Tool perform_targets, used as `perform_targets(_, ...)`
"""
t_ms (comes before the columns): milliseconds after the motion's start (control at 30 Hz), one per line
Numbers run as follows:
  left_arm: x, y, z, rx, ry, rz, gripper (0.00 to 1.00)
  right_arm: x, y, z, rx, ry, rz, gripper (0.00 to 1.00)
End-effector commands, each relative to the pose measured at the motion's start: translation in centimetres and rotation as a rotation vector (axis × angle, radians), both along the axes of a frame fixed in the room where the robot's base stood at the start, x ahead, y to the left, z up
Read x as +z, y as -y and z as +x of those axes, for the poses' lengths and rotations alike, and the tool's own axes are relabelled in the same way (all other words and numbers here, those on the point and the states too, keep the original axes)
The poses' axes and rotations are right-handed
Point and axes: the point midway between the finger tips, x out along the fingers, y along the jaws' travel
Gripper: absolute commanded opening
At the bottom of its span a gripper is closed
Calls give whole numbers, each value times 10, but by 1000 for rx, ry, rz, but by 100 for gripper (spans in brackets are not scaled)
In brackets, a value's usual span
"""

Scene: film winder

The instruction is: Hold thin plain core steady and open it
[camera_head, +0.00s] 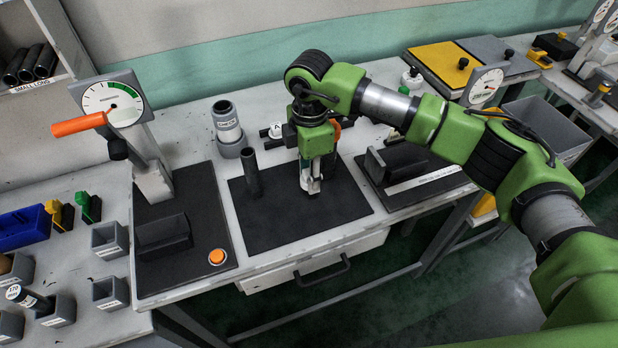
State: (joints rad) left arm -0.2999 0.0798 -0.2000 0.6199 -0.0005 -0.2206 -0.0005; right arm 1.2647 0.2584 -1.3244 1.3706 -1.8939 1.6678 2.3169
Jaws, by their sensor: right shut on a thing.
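A thin dark plain tube (253,174) stands upright on the left part of a black mat (345,206) at the middle of the bench. It looks like the thin plain core, and nothing touches it. My right gripper (311,188) points straight down just right of the tube, low over the mat. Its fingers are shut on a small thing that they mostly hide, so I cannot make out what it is. My left gripper is not in view.
A dial gauge (113,100) with an orange handle stands at the left, with an orange button (217,257) on its base. A grey labelled cylinder (228,128) stands behind the mat. Small bins (109,240) sit at the left. The mat's front is clear.

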Motion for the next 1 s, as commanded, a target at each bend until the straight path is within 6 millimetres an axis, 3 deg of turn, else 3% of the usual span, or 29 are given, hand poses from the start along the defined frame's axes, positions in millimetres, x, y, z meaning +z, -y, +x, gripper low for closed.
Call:
perform_targets(167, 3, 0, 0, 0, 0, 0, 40, -9, -1, 7, -1, -1, -1, 3)
perform_targets(433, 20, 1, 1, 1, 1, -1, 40, -40, -1, 8, 0, -1, -1, 3)
perform_targets(767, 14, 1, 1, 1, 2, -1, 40, -46, -1, 9, 0, 0, -1, 3)
perform_targets(800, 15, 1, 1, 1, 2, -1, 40, -45, -1, 9, 0, 1, 0, 34)
perform_targets(833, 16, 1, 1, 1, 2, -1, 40, -45, -1, 9, 0, 0, -1, 42)
perform_targets(867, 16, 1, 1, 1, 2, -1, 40, -44, -1, 9, 0, 0, -1, 46)
perform_targets(1000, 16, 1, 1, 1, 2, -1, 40, -44, -1, 9, 0, 0, -1, 46)
